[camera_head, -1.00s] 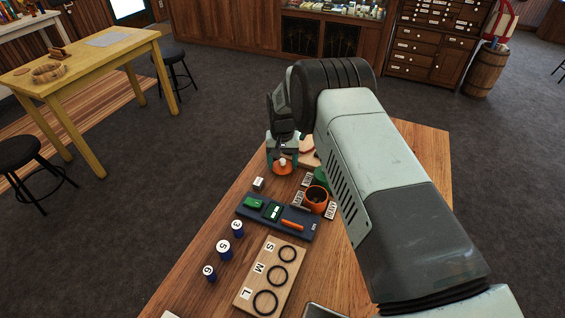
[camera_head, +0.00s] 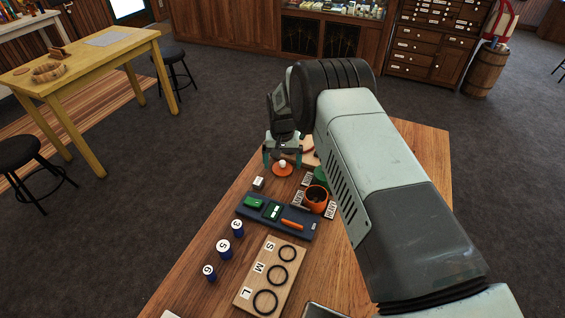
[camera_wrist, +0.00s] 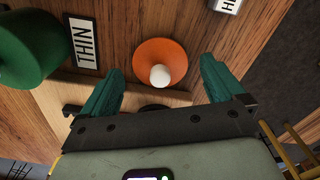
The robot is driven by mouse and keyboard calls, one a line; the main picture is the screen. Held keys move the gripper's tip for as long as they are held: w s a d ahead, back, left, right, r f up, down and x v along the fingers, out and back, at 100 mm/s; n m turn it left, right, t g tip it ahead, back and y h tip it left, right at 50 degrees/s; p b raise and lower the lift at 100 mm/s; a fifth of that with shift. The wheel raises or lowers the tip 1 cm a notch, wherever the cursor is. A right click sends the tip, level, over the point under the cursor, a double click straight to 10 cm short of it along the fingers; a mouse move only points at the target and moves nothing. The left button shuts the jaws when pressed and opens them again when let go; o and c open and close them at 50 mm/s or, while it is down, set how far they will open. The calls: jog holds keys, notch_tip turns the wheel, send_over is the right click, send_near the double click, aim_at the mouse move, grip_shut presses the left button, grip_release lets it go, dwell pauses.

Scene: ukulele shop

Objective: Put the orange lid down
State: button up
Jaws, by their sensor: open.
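The orange lid (camera_head: 282,170) with its white knob lies on the wooden table near the far left edge. In the wrist view the lid (camera_wrist: 160,60) sits knob toward the camera, just ahead of my fingertips and between their lines. My gripper (camera_head: 283,157) is open, its teal fingers (camera_wrist: 160,82) spread wide and apart from the lid. An orange pot (camera_head: 317,197), open at the top with a dark inside, stands nearer on the table. A green object (camera_wrist: 28,48), likely a lid or pot, is at the left in the wrist view; it is partly hidden by my arm in the head view.
A "THIN" label (camera_wrist: 83,43) lies beside the green object. A small white-topped block (camera_head: 258,183), a dark tray (camera_head: 277,216) with green and orange items, blue numbered cylinders (camera_head: 223,248) and a ring board (camera_head: 270,277) occupy the near table. A light wooden board lies beyond the lid.

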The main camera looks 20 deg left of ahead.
notch_tip(320, 180, up, 11)
jog(key=shift+r, duration=0.2)
notch_tip(320, 180, up, 8)
send_over(282, 161)
jog(key=w+d, duration=0.1)
jog(key=d, duration=0.3)
jog(key=s+d+r+t, duration=0.1)
jog(key=d+r, duration=0.6)
jog(key=r, duration=0.3)
jog(key=s+d+r+m+t, duration=0.2)
jog(key=s+d+r, duration=0.4)
jog(key=d+r, duration=0.5)
jog(key=s+d+r+t, duration=0.1)
jog(key=s+d+r, duration=0.4)
jog(key=s+d, duration=0.5)
jog(key=s+d+f+m, duration=0.1)
jog(key=s+d, duration=0.1)
jog(key=s, duration=0.5)
jog(key=s+d+f+m+t, duration=0.1)
jog(key=s+d, duration=0.2)
jog(key=s, duration=0.5)
jog(key=shift+d+f+t, duration=0.15)
jog(key=shift+f+t, duration=0.1)
jog(key=shift+t, duration=0.05)
